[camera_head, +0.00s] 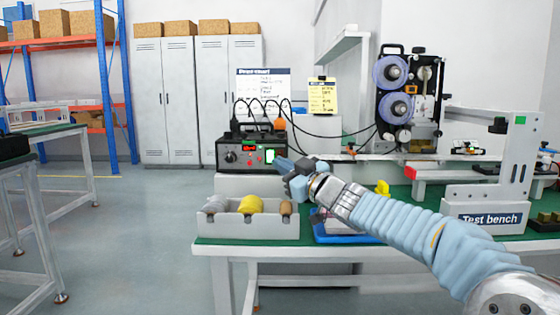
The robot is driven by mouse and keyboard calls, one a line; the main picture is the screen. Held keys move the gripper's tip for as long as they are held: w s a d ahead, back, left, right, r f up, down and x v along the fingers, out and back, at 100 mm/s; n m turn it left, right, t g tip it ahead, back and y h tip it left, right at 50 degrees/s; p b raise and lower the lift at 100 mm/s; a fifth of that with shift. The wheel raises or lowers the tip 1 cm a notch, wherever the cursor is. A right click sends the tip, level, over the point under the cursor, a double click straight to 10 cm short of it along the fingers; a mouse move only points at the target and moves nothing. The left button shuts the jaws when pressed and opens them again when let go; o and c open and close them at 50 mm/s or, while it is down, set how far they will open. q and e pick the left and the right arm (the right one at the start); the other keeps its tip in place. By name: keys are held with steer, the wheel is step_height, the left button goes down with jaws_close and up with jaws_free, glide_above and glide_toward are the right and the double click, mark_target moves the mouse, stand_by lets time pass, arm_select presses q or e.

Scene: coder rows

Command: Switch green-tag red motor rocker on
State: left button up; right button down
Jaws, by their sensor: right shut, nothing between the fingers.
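A black control box (226,147) stands at the back left of the green-topped bench. Its front has a round knob at the left, a small red lit display (249,148) and a bright green patch (270,155) near the right end. Too small to tell: a separate red rocker, its position, or whether the green patch is a tag or a lamp. My right gripper (281,163) is shut and empty. Its fingertips are at the lower right of the box front, close to the green patch; I cannot tell whether they touch it. My left gripper is not in view.
A grey bin (248,227) with yellow and grey parts sits at the bench's front left edge. A blue tray (330,236) lies partly under my right arm. A coder machine with purple reels (391,72) and a white frame (516,165) stand to the right. Cables rise behind the box.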

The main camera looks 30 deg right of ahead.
steer(key=w+d+f+p, duration=0.1)
steer(key=w+d+p, duration=0.1)
steer(key=w, duration=0.3)
steer(key=shift+d, duration=0.65)
steer(key=shift+w, duration=0.1)
steer(key=shift+w, duration=0.1)
stand_by(1.3)
steer(key=shift+w+d+p, duration=0.1)
steer(key=shift+p, duration=0.25)
steer(key=shift+w+d, duration=0.1)
steer(key=shift+w, duration=0.05)
steer(key=shift+w+d+p, duration=0.15)
steer(key=shift+w+p, duration=0.1)
steer(key=shift+p, duration=0.1)
steer(key=shift+s+f, duration=0.1)
steer(key=shift+s, duration=0.05)
stand_by(0.5)
steer(key=shift+s+a, duration=0.4)
steer(key=shift+s, duration=0.05)
